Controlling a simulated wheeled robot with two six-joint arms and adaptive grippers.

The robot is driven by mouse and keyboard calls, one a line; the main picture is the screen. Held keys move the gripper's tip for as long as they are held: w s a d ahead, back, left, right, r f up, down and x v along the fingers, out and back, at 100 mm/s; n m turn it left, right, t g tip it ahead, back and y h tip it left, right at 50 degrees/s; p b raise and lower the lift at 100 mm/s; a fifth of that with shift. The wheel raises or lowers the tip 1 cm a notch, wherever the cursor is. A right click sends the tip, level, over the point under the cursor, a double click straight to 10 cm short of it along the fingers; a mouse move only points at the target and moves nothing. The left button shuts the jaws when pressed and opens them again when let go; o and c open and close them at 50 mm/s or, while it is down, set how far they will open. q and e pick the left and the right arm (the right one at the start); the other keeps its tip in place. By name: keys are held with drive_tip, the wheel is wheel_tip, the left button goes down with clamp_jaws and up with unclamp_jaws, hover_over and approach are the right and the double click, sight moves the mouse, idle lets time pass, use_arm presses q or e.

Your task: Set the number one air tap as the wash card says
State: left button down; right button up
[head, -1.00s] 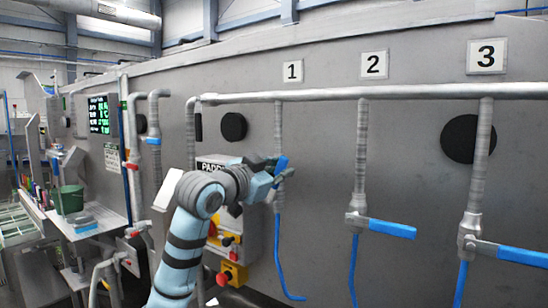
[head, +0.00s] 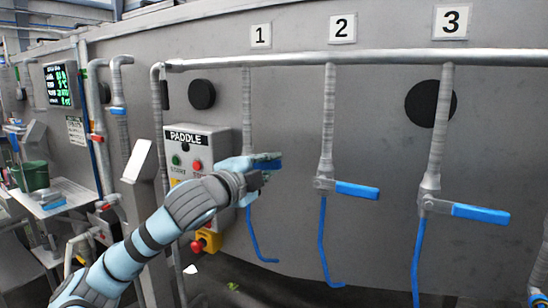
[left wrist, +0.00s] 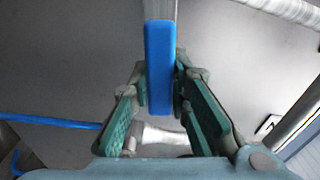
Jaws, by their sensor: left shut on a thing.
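The number one air tap hangs on a grey pipe (head: 247,110) under the plate marked 1 (head: 261,36). Its blue lever (head: 268,165) points to the right, roughly level, partly hidden by my left gripper (head: 262,172). In the left wrist view the blue lever (left wrist: 160,60) stands between the fingers of my left gripper (left wrist: 160,90), which is shut on it. A blue hose (head: 256,238) hangs below this tap. The wash card cannot be told for sure; a screen with green text (head: 59,86) and a small placard (head: 76,131) are too small to read. My right gripper is out of view.
Taps 2 and 3 have blue levers (head: 357,190) (head: 480,213) pointing right. A PADDLE control box (head: 186,150) with buttons sits just left of tap one. A yellow box with a red stop button (head: 207,241) is below it. A green bucket (head: 32,175) stands far left.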

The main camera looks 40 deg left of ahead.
use_arm(q)
drive_tip(key=shift+d+f+m, duration=0.15)
drive_tip(key=shift+f+m, duration=0.85)
drive_tip(key=shift+m, duration=0.3)
drive_tip(key=shift+f, duration=0.1)
drive_tip(key=c, duration=1.5)
unclamp_jaws()
drive_tip(key=shift+r, duration=0.2)
wheel_tip(320, 180, up, 10)
drive_tip(key=shift+f, duration=0.1)
